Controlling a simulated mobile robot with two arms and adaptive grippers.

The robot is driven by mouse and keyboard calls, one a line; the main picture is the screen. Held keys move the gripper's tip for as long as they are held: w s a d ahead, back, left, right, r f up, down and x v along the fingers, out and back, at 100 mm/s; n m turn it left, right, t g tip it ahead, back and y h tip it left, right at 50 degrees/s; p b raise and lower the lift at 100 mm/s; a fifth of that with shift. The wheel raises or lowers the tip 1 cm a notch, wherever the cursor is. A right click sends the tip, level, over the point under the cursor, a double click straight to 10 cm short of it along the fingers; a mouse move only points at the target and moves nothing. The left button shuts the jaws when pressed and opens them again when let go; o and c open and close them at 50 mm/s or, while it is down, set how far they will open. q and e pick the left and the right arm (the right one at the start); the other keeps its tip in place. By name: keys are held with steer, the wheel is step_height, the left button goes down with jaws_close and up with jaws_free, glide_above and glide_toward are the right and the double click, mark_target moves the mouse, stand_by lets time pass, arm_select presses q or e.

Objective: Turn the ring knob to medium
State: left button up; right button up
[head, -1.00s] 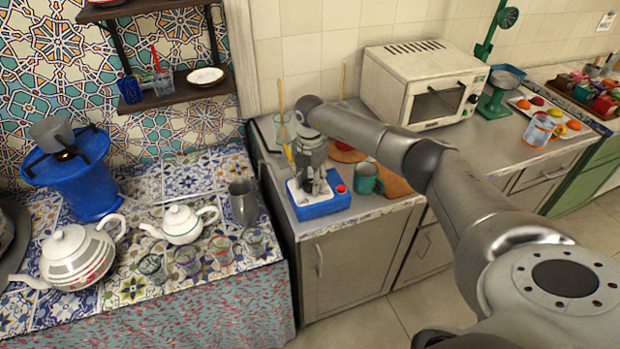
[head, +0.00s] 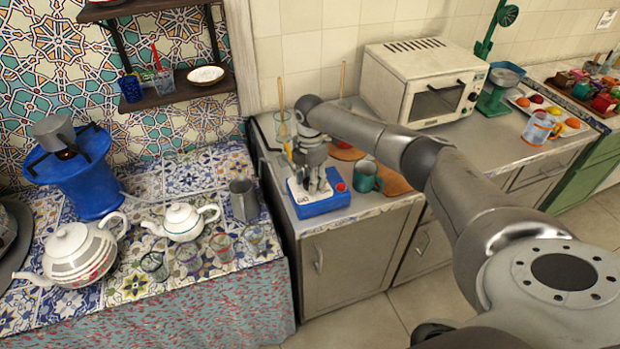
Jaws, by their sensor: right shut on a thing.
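A blue box (head: 325,205) with a white top panel and a red button (head: 341,187) sits near the front edge of the grey counter. My right gripper (head: 313,188) points down onto the white panel, left of the red button. Its fingers are shut on the ring knob, which they mostly hide. The knob's setting and any markings around it cannot be made out. My left gripper is not in view.
A teal mug (head: 367,177) stands close to the right of the box. A glass (head: 283,126) with a utensil is behind my gripper. A white toaster oven (head: 425,85) stands further right. Teapots and glasses stand on the tiled table (head: 190,180) at left.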

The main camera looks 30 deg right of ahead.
steer(key=o, duration=1.1)
steer(key=shift+c, duration=0.2)
step_height(320, 180, up, 12)
